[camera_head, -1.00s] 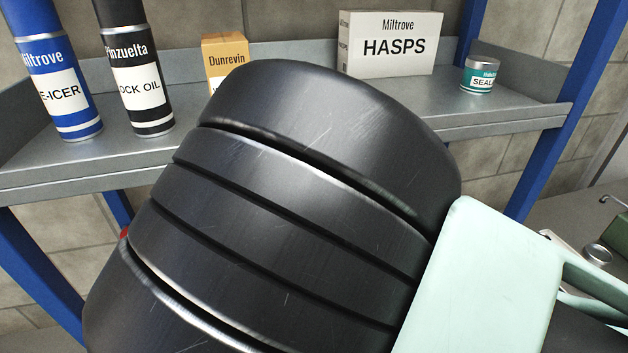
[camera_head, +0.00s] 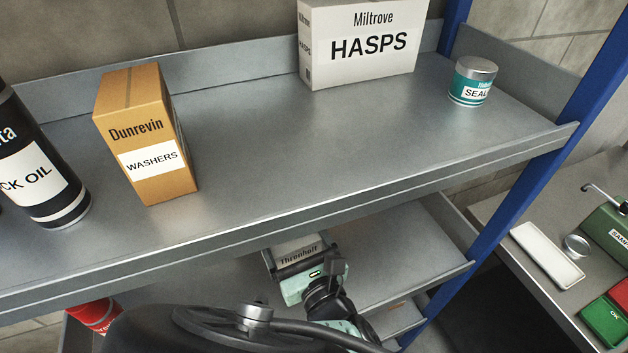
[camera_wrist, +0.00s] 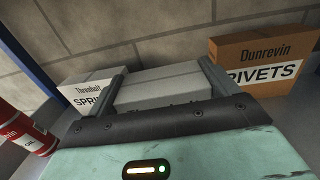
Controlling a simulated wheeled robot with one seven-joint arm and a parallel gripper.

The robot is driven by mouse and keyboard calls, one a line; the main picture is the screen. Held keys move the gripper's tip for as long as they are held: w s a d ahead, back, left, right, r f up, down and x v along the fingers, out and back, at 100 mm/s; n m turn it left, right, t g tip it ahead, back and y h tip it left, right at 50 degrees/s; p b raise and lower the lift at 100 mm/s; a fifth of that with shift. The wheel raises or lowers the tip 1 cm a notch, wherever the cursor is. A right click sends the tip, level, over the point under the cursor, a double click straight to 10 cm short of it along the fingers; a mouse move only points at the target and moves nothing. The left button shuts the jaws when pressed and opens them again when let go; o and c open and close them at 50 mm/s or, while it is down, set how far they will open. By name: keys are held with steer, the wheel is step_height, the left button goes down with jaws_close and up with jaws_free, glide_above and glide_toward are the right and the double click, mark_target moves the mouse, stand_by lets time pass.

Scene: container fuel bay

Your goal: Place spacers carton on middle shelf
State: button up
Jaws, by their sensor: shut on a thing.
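My gripper (camera_wrist: 163,85) is shut on a pale grey-white carton (camera_wrist: 165,88), with one finger on each side of it. In the head view the carton (camera_head: 297,248) shows part of the name Threnholt, and my gripper (camera_head: 300,264) reaches in below the upper shelf. The word for its contents is hidden, so I cannot read whether it says spacers. The carton is at the level of the shelf (camera_head: 425,245) below the upper one. I cannot tell whether its base touches that shelf.
In the wrist view, a Threnholt SPRI... carton (camera_wrist: 85,92) and a red can (camera_wrist: 22,128) are at left, a Dunrevin RIVETS carton (camera_wrist: 262,62) at right. The upper shelf (camera_head: 300,150) holds WASHERS (camera_head: 150,135), HASPS (camera_head: 360,45), a tin (camera_head: 473,82) and lock oil (camera_head: 35,165). A blue post (camera_head: 535,165) stands right.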

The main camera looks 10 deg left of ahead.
step_height(320, 180, down, 7)
steer(key=b, duration=0.5)
steer(key=shift+r, duration=0.1)
